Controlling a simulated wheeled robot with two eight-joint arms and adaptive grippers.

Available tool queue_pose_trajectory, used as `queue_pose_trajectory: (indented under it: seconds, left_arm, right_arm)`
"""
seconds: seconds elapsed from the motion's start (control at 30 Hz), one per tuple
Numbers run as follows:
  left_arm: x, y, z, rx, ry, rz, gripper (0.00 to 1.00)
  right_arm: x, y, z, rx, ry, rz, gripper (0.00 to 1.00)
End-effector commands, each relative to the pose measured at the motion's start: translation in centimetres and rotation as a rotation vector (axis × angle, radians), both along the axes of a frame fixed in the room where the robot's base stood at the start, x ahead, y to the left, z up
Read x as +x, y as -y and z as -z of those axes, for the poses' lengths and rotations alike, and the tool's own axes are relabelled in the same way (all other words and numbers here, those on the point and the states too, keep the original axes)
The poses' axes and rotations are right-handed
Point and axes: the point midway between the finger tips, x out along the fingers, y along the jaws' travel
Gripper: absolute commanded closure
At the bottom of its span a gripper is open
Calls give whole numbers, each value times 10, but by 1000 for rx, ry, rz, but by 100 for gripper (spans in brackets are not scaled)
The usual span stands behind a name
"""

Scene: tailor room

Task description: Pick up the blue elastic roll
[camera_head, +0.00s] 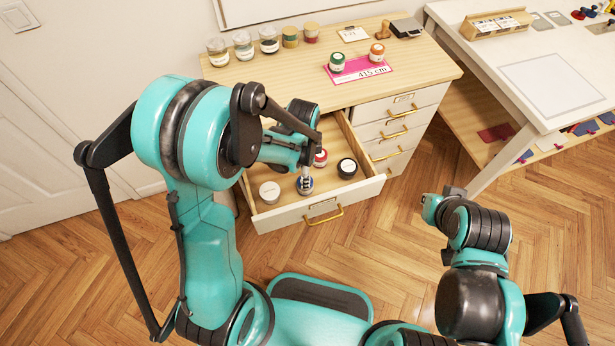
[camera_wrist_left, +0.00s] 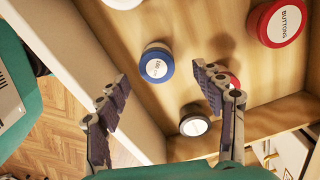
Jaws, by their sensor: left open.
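The blue elastic roll (camera_head: 305,185) lies in the open drawer (camera_head: 323,207) with its white labelled top facing up. In the left wrist view the same blue roll (camera_wrist_left: 156,63) sits between and just beyond the fingertips, apart from the drawer's wooden wall. My left gripper (camera_wrist_left: 160,75) is open, with its dark padded fingers spread either side of the roll and nothing between them. In the head view my left gripper (camera_head: 306,172) points down over the roll and hides part of it.
In the drawer, a white-topped container (camera_head: 269,192), a red-rimmed one (camera_head: 320,157) and a black-rimmed one (camera_head: 347,168) surround the roll.

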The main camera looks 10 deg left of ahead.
Motion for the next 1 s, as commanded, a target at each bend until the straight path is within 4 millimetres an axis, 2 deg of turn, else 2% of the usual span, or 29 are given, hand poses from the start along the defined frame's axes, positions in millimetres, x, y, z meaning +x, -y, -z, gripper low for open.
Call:
queue_pose_trajectory:
  seconds: [0.1, 0.33, 0.53, 0.63, 0.8, 0.83, 0.87, 1.0]
  left_arm:
    - [0, 0, 16, 1, -1, 2, 32]
    - [-1, 2, 38, 0, -1, 1, 32]
    - [-2, 3, 70, 0, 0, 0, 32]
    - [-2, 3, 77, 0, 0, 0, 32]
    - [-2, 3, 75, 0, 0, 0, 32]
    - [-2, 3, 75, 0, 0, 0, 35]
    - [-2, 3, 75, 0, 0, 0, 43]
    - [-2, 3, 75, 0, 0, 0, 80]
  right_arm:
    - [0, 0, 8, 0, 0, 0, 100]
    - [0, 0, 21, 0, 0, 0, 100]
    - [0, 0, 39, 0, 0, 0, 100]
    - [0, 0, 41, 0, 0, 0, 100]
    - [0, 0, 39, 0, 0, 0, 100]
    - [0, 0, 39, 0, 0, 0, 100]
    - [0, 0, 39, 0, 0, 0, 100]
    - [0, 0, 39, 0, 0, 0, 100]
